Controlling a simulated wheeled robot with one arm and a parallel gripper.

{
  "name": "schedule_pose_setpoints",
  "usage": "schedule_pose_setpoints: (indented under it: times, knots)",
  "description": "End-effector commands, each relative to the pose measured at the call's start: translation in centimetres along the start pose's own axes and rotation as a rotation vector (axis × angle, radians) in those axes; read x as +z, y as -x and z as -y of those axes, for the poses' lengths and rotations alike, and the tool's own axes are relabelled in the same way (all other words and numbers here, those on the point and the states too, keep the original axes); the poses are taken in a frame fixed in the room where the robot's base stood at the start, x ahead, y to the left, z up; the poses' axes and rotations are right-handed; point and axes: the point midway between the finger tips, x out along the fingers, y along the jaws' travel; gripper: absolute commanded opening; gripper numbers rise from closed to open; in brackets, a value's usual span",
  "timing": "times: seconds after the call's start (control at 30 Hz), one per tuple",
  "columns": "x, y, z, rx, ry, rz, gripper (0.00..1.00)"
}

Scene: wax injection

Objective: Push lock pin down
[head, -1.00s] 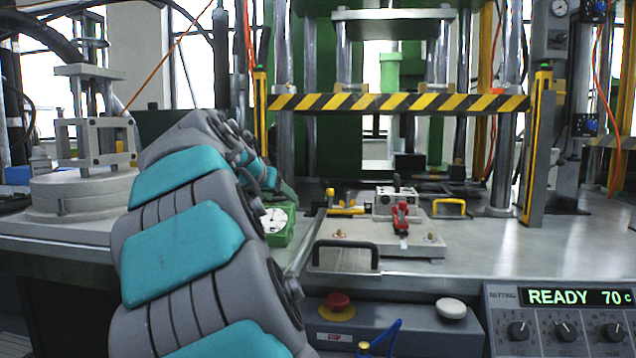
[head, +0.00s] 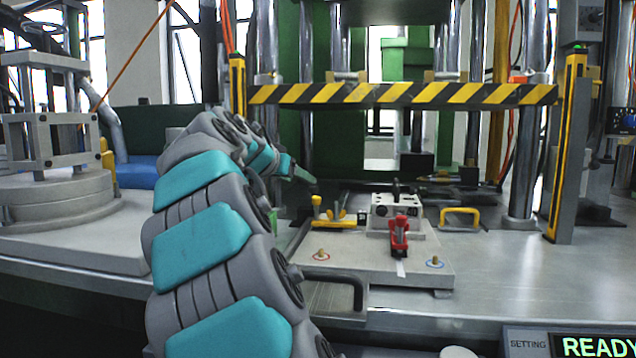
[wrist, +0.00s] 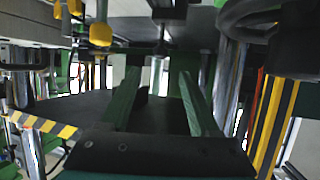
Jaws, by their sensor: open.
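No part is clearly marked as the lock pin. A white mold block (head: 392,209) sits on the metal plate (head: 385,262) with a dark upright piece (head: 396,190) on its top, possibly the pin. A red clamp (head: 399,236) stands upright in front of the block. My gripper (head: 304,177) is left of and behind the block, in the air. In the wrist view its green fingers (wrist: 161,100) are apart with nothing held between them.
A yellow clamp (head: 335,217) lies left of the block and a yellow handle (head: 460,217) right of it. A black-and-yellow striped bar (head: 400,94) crosses above. Metal press columns (head: 526,150) flank the bench. The bench right of the plate (head: 510,265) is clear.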

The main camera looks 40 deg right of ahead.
Motion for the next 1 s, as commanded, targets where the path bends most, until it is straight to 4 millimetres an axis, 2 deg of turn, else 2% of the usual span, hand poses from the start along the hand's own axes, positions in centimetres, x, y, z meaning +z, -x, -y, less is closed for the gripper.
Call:
schedule_pose_setpoints:
  times: [0.17,0.63,0.93,1.0]
  knots:
    - [0.0,-0.8,0.0,0.000,0.000,0.000,0.62]
    - [-0.1,-7.2,0.0,0.000,-0.001,0.000,0.62]
    - [0.0,-7.8,0.0,0.000,-0.001,-0.001,0.62]
    - [0.0,-7.8,0.0,0.000,-0.001,-0.001,0.57]
